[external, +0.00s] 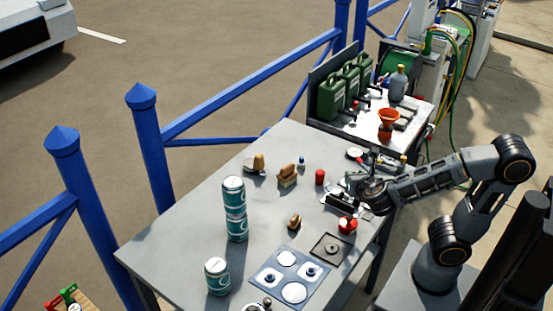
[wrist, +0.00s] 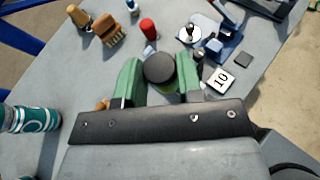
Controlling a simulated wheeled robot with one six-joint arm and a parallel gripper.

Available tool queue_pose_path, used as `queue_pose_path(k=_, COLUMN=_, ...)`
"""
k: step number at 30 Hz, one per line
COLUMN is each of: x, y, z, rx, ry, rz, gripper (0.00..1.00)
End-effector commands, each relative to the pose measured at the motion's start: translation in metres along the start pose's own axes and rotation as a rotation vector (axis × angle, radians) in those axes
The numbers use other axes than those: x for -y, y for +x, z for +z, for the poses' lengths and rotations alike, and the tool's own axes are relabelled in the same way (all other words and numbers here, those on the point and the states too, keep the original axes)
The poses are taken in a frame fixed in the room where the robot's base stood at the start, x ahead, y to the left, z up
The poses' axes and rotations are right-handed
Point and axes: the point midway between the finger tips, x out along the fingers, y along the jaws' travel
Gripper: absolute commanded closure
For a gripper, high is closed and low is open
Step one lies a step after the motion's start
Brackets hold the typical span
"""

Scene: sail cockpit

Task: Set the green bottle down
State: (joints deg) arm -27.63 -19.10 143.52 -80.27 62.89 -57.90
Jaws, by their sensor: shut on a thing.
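My gripper (wrist: 160,78) is shut on the green bottle. In the wrist view the bottle shows from above as a dark round cap (wrist: 160,67) between the two green fingers, with a little green below the cap. In the external view my gripper (external: 364,188) is over the right part of the grey table (external: 190,237), and the bottle cannot be made out there. Whether its base touches the table is hidden.
Teal cans (external: 217,277) stand at the left, two of them stacked. A red cylinder (external: 320,177), brushes (external: 288,175), a red object (external: 347,225) and a blue board with round discs (external: 290,274) surround my gripper. The table's middle has free room.

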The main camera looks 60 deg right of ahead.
Motion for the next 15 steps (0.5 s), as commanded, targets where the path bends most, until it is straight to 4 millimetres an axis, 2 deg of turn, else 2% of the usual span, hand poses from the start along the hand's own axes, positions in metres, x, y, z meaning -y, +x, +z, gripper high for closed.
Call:
queue_pose_path(k=2, x=-0.008, y=0.009, z=0.004, rx=-0.003, ry=-0.031, rz=0.077, gripper=0.90)
queue_pose_path(k=6, x=-0.030, y=0.006, z=0.007, rx=-0.013, ry=-0.096, rz=0.224, gripper=0.90)
queue_pose_path(k=11, x=-0.049, y=0.003, z=0.002, rx=-0.021, ry=-0.146, rz=0.332, gripper=0.90)
queue_pose_path(k=15, x=-0.066, y=0.018, z=-0.007, rx=-0.026, ry=-0.163, rz=0.363, gripper=0.90)
